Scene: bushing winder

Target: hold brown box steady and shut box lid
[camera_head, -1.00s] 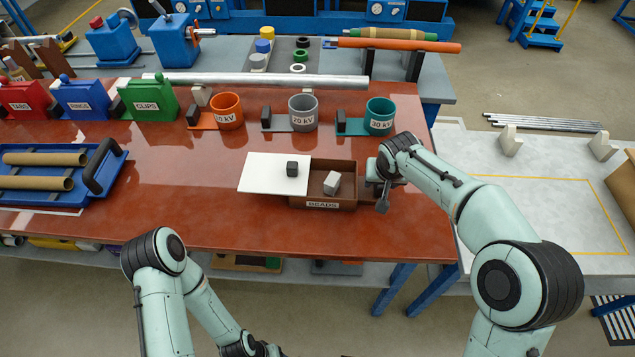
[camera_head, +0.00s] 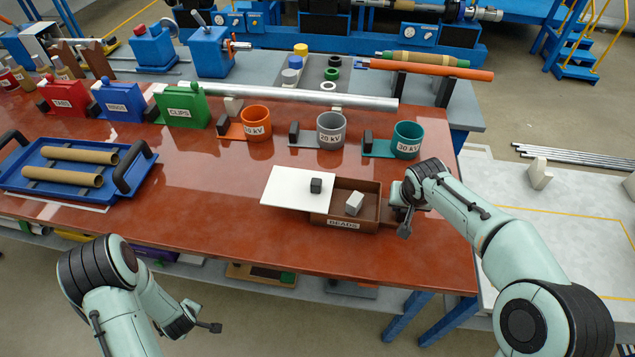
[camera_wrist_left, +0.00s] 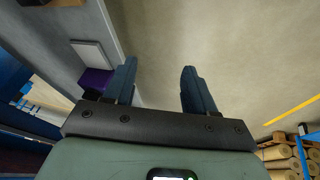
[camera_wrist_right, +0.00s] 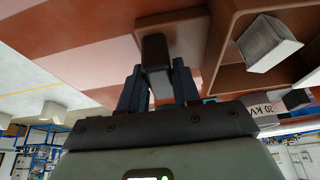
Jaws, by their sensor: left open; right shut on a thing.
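The brown box (camera_head: 345,225), labelled BEADS, sits on the red-brown table with a grey-white block (camera_head: 354,203) inside its open right part. Its white lid (camera_head: 290,187) covers the left part and sticks out past the box's left side. A dark knob (camera_head: 316,185) stands on the lid. My right gripper (camera_head: 402,203) is at the box's right end. In the right wrist view its fingers (camera_wrist_right: 158,85) are shut on the box's dark handle (camera_wrist_right: 155,52). My left gripper (camera_head: 212,327) is in front of the table, empty. Its fingers (camera_wrist_left: 158,85) stand apart over the floor.
Cups labelled 10 kV (camera_head: 257,123), 20 kV (camera_head: 331,130) and 30 kV (camera_head: 407,140) stand behind the box. A blue tray (camera_head: 60,187) with brown tubes is at the left. The table between tray and lid is clear.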

